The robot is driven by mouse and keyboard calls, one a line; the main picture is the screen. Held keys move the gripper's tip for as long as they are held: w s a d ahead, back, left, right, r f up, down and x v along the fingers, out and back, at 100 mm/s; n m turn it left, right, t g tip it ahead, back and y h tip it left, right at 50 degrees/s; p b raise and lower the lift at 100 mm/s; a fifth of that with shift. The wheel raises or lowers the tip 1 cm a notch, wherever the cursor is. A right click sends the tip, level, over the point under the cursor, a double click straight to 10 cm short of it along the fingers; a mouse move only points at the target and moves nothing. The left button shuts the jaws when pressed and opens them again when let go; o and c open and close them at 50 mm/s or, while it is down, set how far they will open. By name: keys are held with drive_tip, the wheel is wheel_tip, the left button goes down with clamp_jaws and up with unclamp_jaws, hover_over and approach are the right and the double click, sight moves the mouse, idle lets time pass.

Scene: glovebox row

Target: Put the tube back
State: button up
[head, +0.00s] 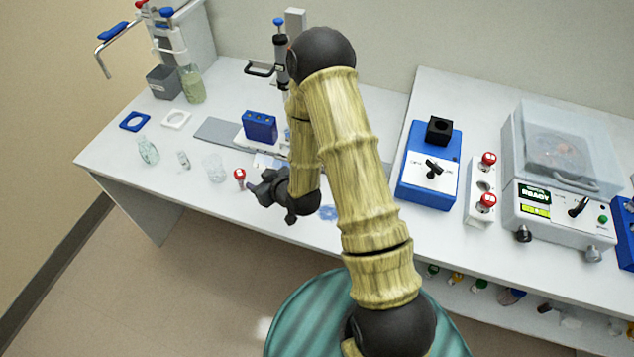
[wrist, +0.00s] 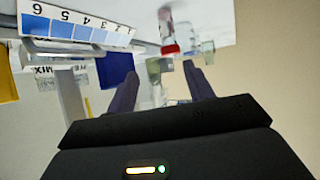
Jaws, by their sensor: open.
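A small clear tube with a red cap (head: 240,176) stands upright on the white bench near its front edge. In the wrist view, which is upside down, its red cap (wrist: 170,48) shows just past my fingertips. My gripper (head: 257,189) is open and empty, to the right of the tube with its fingers pointing at it. The fingers (wrist: 160,72) also show spread in the wrist view, apart from the tube. A blue rack (head: 260,127) with holes in its top stands behind my gripper. It seems to show as a blue block (wrist: 115,68) in the wrist view.
Clear glassware (head: 214,168) and a bottle (head: 148,150) stand left of the tube. A numbered strip (wrist: 75,27) shows in the wrist view.

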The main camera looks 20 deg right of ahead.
drive_tip(key=s+d+r+m+g+h, duration=0.2)
drive_tip(key=s+d+r+g, duration=0.2)
drive_tip(key=s+r, duration=0.4)
drive_tip(key=s+d+r+m+g+h, duration=0.2)
drive_tip(key=s+d+r+m+g, duration=0.1)
drive_tip(key=s+d+r, duration=0.4)
drive_tip(key=s+r+g, duration=0.1)
drive_tip(key=s, duration=0.2)
drive_tip(key=shift+r+h, duration=0.35)
drive_tip(key=shift+h, duration=0.05)
